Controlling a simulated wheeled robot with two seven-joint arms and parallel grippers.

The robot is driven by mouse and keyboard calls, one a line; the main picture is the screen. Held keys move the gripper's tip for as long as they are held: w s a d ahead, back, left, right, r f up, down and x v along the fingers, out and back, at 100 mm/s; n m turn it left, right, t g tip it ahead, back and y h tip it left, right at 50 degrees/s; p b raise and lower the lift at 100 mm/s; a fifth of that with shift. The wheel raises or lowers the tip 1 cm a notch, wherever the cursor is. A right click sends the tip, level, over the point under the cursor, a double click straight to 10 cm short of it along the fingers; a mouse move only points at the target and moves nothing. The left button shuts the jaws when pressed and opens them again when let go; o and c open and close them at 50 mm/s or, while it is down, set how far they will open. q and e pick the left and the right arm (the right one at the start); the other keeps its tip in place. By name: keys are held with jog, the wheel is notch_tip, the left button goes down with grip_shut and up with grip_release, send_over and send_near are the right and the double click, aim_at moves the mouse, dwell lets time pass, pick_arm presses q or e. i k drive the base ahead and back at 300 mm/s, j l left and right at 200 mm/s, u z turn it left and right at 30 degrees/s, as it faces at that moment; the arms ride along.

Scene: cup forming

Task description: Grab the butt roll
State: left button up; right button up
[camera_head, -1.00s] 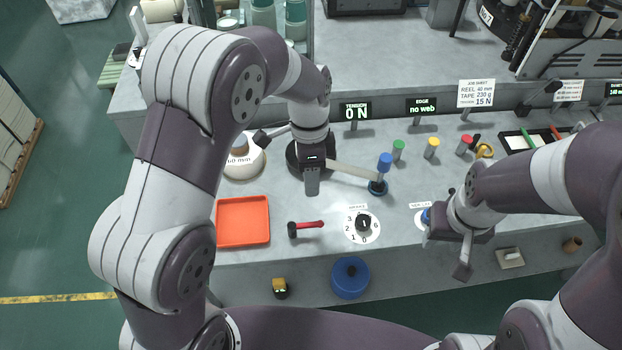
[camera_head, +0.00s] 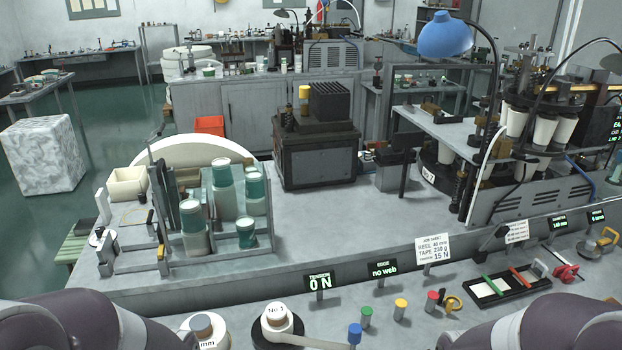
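A small white roll marked No.1 (camera_head: 277,318) sits on a dark round base at the lower edge of the view, left of the middle. A pale strip runs from it to the right, to a blue-topped post (camera_head: 354,335). A second white roll (camera_head: 205,329) with a tan core, part of its label reading mm, stands left of it, cut by the lower edge. I cannot tell for sure which of these is the butt roll. My arm links show at the lower left and lower right. Both of my grippers are out of view.
Readouts show tension 0 N (camera_head: 319,282) and edge no web (camera_head: 382,269). Green, yellow and red posts stand right of the blue one. A black tray (camera_head: 505,287) lies farther right. Behind are a rack of green-and-white cups (camera_head: 223,190) and a black machine (camera_head: 317,155).

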aim_at(277, 319)
jog(key=i+l+u, duration=0.2)
jog(key=i+u, duration=0.15)
jog(key=i+l+u, duration=0.25)
jog(key=u, duration=0.15)
jog(key=i+l+u, duration=0.35)
